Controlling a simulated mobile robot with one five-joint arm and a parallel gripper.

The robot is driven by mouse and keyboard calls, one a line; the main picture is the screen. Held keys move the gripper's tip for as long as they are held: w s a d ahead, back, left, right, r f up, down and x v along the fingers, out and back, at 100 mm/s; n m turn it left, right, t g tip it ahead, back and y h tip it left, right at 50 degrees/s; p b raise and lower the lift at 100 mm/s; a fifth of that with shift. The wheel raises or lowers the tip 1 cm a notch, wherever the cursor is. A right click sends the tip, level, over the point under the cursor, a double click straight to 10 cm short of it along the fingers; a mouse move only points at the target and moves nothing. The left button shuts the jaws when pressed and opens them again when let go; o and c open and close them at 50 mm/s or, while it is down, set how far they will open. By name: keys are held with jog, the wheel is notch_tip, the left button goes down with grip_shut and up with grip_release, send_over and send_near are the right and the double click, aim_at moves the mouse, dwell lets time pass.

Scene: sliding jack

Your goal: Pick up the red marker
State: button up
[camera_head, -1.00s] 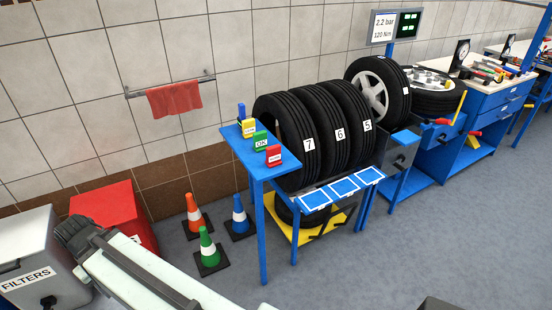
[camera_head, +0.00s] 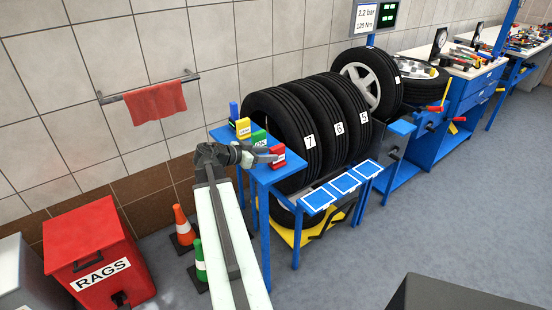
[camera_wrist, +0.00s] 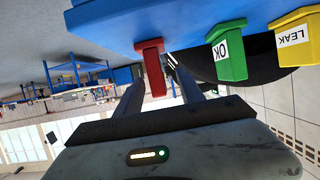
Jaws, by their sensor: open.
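The red marker (camera_head: 278,157) stands upright at the near right corner of the small blue table (camera_head: 262,176), beside the green marker (camera_head: 259,138). My gripper (camera_head: 262,157) is at the table's left edge, with its fingertips pointing at the red marker. In the wrist view, the picture is upside down; the red marker (camera_wrist: 152,70) shows between the two open fingers (camera_wrist: 157,78). I cannot tell whether either finger touches it. The green marker reading OK (camera_wrist: 228,52) and the yellow one reading LEAK (camera_wrist: 294,36) stand off to the right.
A yellow marker (camera_head: 243,128) and a blue marker (camera_head: 234,111) stand further back on the table. Numbered tyres (camera_head: 283,132) stand close behind. Orange (camera_head: 183,225) and green (camera_head: 200,262) cones and a red RAGS bin (camera_head: 95,255) are on the floor at left.

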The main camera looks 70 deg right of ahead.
aim_at(283, 154)
jog(key=b+x, duration=0.2)
jog(key=x, duration=0.5)
jog(key=shift+s+d+f+b, duration=0.2)
jog(key=shift+s+b, duration=0.1)
jog(key=shift+s, duration=0.1)
jog(key=shift+r, duration=0.15)
grip_shut()
